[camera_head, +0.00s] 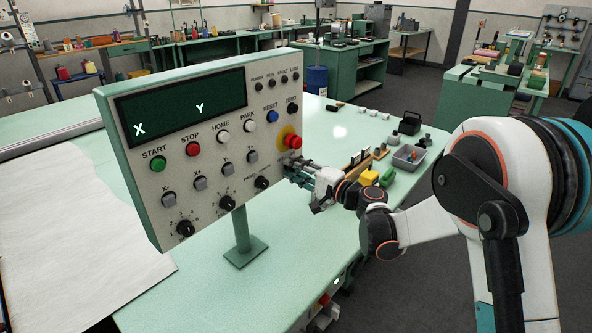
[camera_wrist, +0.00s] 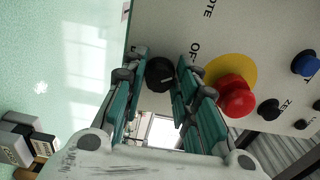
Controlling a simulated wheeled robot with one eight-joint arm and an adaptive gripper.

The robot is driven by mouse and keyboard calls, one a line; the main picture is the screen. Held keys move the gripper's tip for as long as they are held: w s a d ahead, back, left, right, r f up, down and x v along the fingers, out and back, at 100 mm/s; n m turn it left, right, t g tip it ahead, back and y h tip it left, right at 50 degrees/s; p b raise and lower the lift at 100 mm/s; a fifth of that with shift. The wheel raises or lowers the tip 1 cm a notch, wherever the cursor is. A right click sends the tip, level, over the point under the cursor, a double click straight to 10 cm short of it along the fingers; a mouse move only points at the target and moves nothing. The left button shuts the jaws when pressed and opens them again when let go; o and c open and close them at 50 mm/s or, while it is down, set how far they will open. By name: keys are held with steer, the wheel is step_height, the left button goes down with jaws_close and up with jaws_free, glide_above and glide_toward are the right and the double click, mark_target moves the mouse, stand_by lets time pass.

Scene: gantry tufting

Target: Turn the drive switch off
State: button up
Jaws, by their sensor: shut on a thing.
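The drive switch (camera_wrist: 160,74) is a round black knob with a pale mark on its face. It sits on the light control panel (camera_head: 140,190), beside lettering that I can partly read as "OF-". My gripper (camera_wrist: 152,78) is shut on the knob, with one green-padded finger on each side. In the head view, my gripper (camera_head: 288,168) is at the panel's lower right edge, just below the red emergency button (camera_head: 293,141). There its fingers hide the drive switch.
The red button on its yellow ring (camera_wrist: 238,70) is close beside my right finger in the wrist view. Another black selector knob (camera_head: 261,183) is left of my gripper. A grey bin (camera_head: 408,157) and a yellow block (camera_head: 372,180) lie on the green table (camera_head: 190,290).

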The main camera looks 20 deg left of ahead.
steer(key=shift+s, duration=0.1)
steer(key=o, duration=1.1)
steer(key=shift+c, duration=0.2)
steer(key=v, duration=1.2)
steer(key=shift+f, duration=0.1)
